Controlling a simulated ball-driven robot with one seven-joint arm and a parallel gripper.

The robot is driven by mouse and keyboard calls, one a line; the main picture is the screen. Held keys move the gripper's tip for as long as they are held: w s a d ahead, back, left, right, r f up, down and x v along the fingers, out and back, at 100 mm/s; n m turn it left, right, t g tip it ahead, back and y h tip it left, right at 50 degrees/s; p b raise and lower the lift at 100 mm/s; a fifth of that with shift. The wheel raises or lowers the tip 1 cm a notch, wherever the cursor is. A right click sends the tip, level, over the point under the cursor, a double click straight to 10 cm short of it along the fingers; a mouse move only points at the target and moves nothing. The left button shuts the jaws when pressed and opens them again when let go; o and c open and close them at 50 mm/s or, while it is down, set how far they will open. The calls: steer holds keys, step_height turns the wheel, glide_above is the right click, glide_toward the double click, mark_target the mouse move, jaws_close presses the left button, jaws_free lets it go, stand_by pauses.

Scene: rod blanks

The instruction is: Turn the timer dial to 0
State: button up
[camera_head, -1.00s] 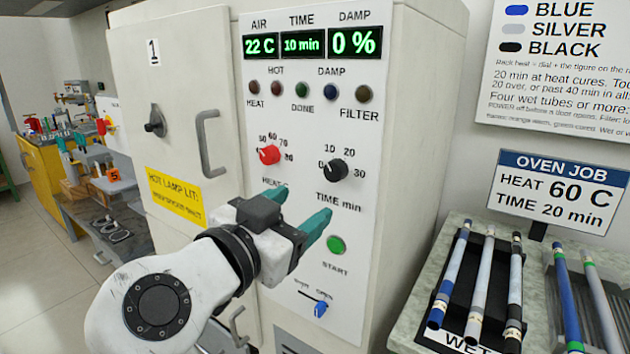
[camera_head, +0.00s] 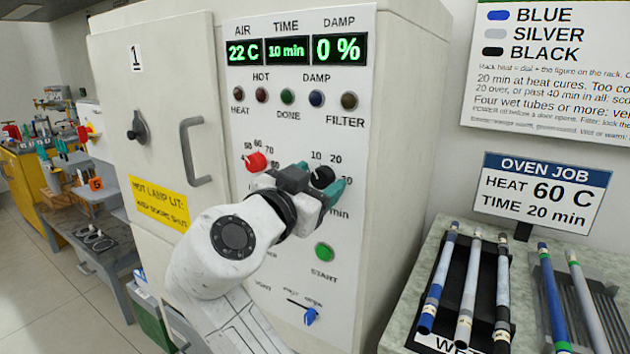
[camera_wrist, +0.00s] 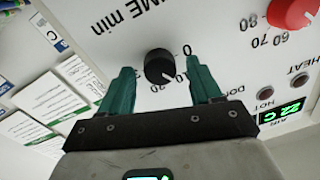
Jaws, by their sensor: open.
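The black timer dial (camera_head: 322,177) is on the oven's white panel, under the TIME display (camera_head: 288,50), which reads 10 min. In the wrist view the dial (camera_wrist: 159,66) shows near the printed 0 and 10; its pale pointer mark appears on the 10 side. My gripper (camera_head: 318,178) is at the dial in the head view and partly covers its scale. In the wrist view my gripper (camera_wrist: 158,70) is open, with one green finger on each side of the dial and visible gaps between. I cannot tell how deep the fingertips reach.
A red heat dial (camera_head: 256,161) sits close left of the gripper. The green START button (camera_head: 324,252) and a blue slider (camera_head: 310,316) are below. The oven door handle (camera_head: 192,150) stands out at left. Racks of tubes (camera_head: 466,290) lie at right.

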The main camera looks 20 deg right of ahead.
steer(key=shift+c, duration=0.2)
steer(key=c, duration=1)
steer(key=shift+r+n, duration=0.1)
steer(key=shift+n, duration=0.3)
steer(key=n+p, duration=0.4)
steer(key=n, duration=0.1)
steer(key=shift+r+p, duration=0.2)
steer(key=shift+p, duration=0.15)
steer(key=n+p, duration=0.2)
steer(key=n, duration=0.1)
steer(key=shift+w+a+n+g+p, duration=0.1)
steer(key=shift+n+g+p, duration=0.2)
steer(key=shift+p, duration=0.1)
steer(key=shift+f+n+p, duration=0.1)
steer(key=shift+n+p, duration=0.8)
steer(key=shift+n, duration=0.2)
steer(key=shift+f, duration=0.1)
steer(key=shift+w, duration=0.1)
